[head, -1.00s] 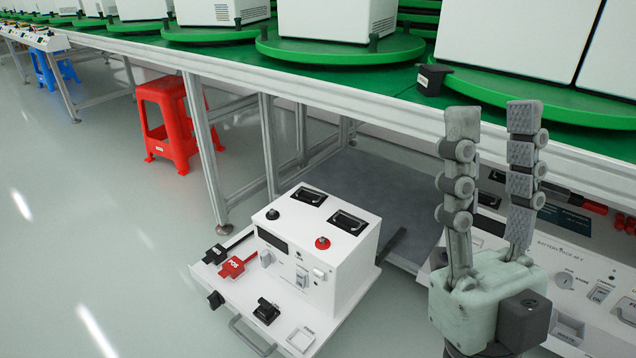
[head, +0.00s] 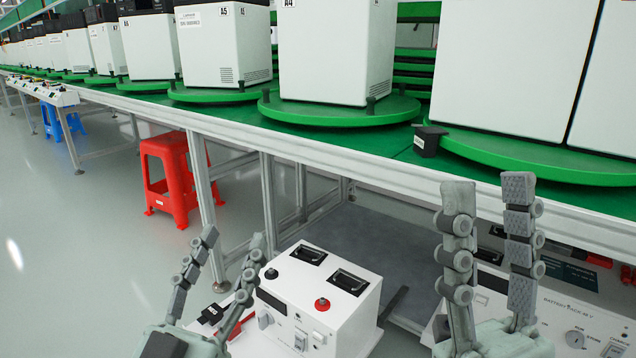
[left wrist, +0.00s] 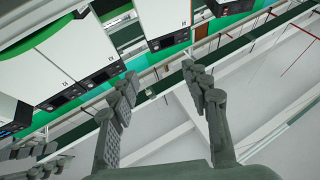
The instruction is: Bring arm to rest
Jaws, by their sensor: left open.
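My left gripper (head: 230,248) is at the lower left of the head view, in front of the white instrument box. Its two grey fingers are spread, with nothing held between them. In the left wrist view its fingers (left wrist: 158,82) are also apart and empty. My right gripper (head: 488,190) points up at the right of the head view, in front of the line's edge. Its fingers stand apart with a clear gap and hold nothing. The lower parts of both grippers are cut off by the picture's bottom edge.
The white instrument box (head: 318,295) with black and red knobs stands below the line. White units stand on green turntables (head: 340,110) along it. A small black block (head: 430,140) sits near its edge.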

